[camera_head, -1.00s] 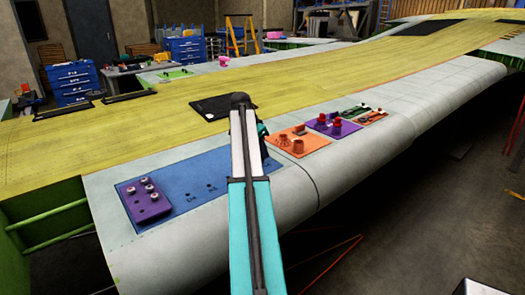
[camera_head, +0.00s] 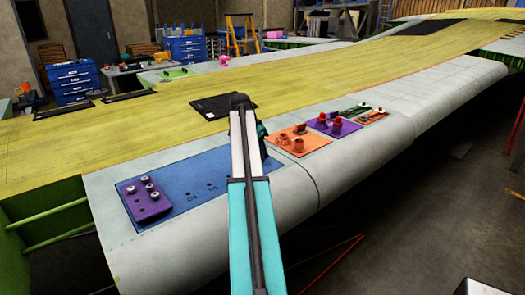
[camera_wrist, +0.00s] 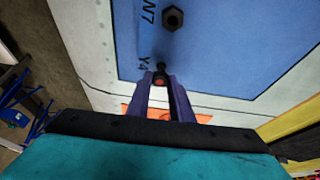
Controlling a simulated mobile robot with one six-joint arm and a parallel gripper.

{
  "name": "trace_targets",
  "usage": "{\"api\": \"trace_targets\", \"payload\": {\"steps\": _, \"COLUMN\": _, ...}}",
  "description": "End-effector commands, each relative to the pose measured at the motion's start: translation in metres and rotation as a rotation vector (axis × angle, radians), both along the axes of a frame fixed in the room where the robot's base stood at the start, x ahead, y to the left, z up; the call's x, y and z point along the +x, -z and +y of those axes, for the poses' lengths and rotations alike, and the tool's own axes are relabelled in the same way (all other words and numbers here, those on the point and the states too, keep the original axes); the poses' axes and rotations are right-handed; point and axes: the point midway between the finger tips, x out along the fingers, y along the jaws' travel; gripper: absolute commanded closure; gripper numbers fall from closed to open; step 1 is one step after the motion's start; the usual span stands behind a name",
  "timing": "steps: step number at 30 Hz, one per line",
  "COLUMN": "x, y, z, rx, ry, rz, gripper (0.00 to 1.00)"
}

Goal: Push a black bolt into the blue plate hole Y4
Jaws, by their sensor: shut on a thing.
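The blue plate (camera_head: 185,200) lies on the pale wing skin in the head view, partly hidden by my arm. It fills the upper part of the wrist view (camera_wrist: 230,50), with the marks N7 and Y4. My gripper (camera_wrist: 160,80) points at the plate edge near the Y4 mark. Its purple fingers are shut on a black bolt (camera_wrist: 161,68), which shows between the fingertips beside Y4. The hole Y4 is hidden, and I cannot tell whether the bolt's tip is in it. A black hex bolt (camera_wrist: 173,17) sits in the plate beside N7.
A purple block (camera_head: 148,205) with several pale-topped pieces stands on the plate's left end. Orange (camera_head: 313,137) and purple (camera_head: 350,127) plates with fittings lie to the right. A black flat panel (camera_head: 210,108) lies behind on the yellow surface.

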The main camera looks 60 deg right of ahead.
Motion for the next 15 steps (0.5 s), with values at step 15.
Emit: {"api": "trace_targets", "payload": {"steps": 15, "x": 0.001, "y": 0.014, "z": 0.0, "rx": -0.001, "ry": 0.0, "rz": -0.001, "gripper": 1.0}}
